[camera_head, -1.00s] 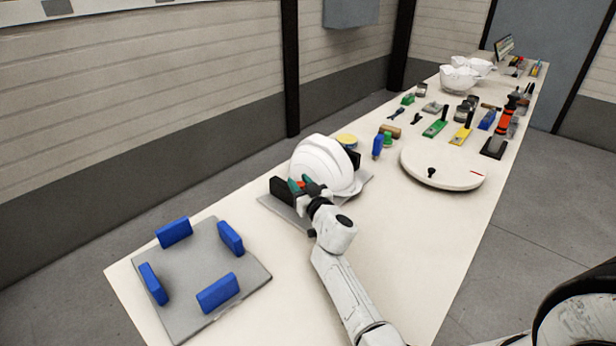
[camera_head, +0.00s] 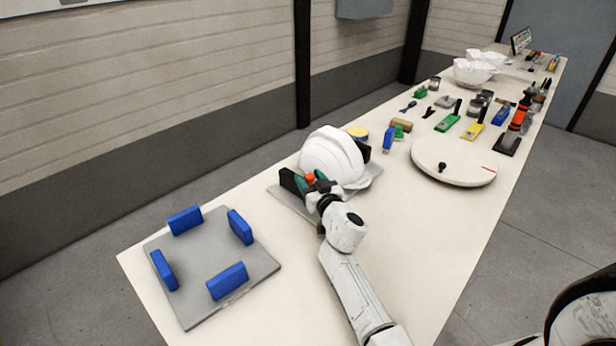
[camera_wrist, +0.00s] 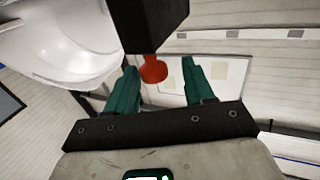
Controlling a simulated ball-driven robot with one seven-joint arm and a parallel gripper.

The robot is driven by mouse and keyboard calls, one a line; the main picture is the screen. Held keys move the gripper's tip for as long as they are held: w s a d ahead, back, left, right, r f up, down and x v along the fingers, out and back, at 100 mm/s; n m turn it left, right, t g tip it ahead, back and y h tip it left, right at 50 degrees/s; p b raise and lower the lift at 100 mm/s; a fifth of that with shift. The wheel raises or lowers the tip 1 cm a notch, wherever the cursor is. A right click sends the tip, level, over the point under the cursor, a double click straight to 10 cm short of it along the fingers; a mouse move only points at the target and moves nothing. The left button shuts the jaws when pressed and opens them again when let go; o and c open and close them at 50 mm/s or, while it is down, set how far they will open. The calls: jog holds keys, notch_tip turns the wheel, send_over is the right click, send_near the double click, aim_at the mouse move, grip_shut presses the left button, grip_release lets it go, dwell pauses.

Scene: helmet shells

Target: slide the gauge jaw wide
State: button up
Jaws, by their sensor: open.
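The gauge has a grey base plate (camera_head: 283,203) with a black jaw (camera_head: 291,182) at its left end and another black jaw (camera_head: 364,151) at the right. A white helmet shell (camera_head: 328,155) sits between the jaws. The left jaw carries a red knob (camera_head: 310,179). In the wrist view the black jaw (camera_wrist: 150,18) hangs above the red knob (camera_wrist: 153,70), with the helmet (camera_wrist: 60,45) at left. My gripper (camera_head: 311,182) is open, its teal fingers on either side of the knob. In the wrist view my gripper (camera_wrist: 160,72) shows a gap to the knob, wider on the right.
A grey plate (camera_head: 210,262) with several blue blocks lies at the near left. A round white turntable (camera_head: 453,165) stands right of the helmet. Tools and white shells (camera_head: 474,72) fill the far table. The near table top (camera_head: 300,290) is clear.

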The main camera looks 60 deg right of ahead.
jog(key=p+v, duration=0.1)
jog(key=v, duration=0.8)
jog(key=shift+s+a+p, duration=0.2)
jog(key=shift+p, duration=0.2)
jog(key=shift+r, duration=0.1)
